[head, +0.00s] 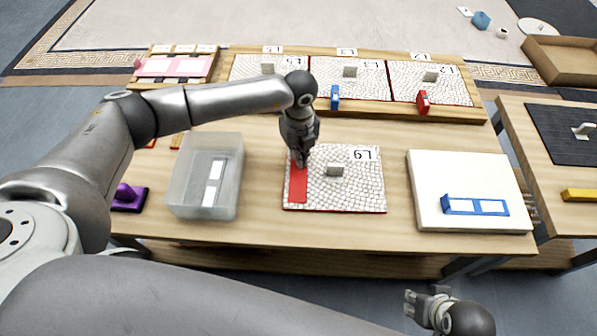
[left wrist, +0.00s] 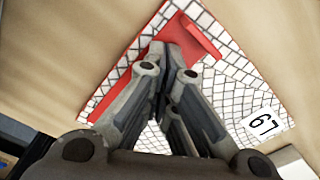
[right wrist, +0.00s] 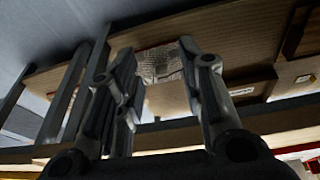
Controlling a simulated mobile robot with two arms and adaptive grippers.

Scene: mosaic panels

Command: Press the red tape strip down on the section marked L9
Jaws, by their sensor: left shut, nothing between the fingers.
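The section marked L9 (head: 355,193) lies flat on the table, a white mosaic panel with a grey block (head: 337,169) on it. Its L9 label also shows in the left wrist view (left wrist: 264,124). The red tape strip (head: 298,188) lies along the panel's left edge. My left gripper (head: 301,160) is shut and empty, pointing down at the strip's far end. In the left wrist view its fingertips (left wrist: 172,48) overlap the red strip (left wrist: 205,40); exact contact is unclear. My right gripper (head: 425,305) is open and empty, away from the panel at the lower right.
A translucent bin (head: 176,200) stands left of the panel, with a purple tool (head: 130,197) beyond it. A white board (head: 465,175) bearing a blue-framed piece (head: 475,206) lies right. A rack (head: 375,107) of mosaic panels is behind. Bare table separates the panel from bin and board.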

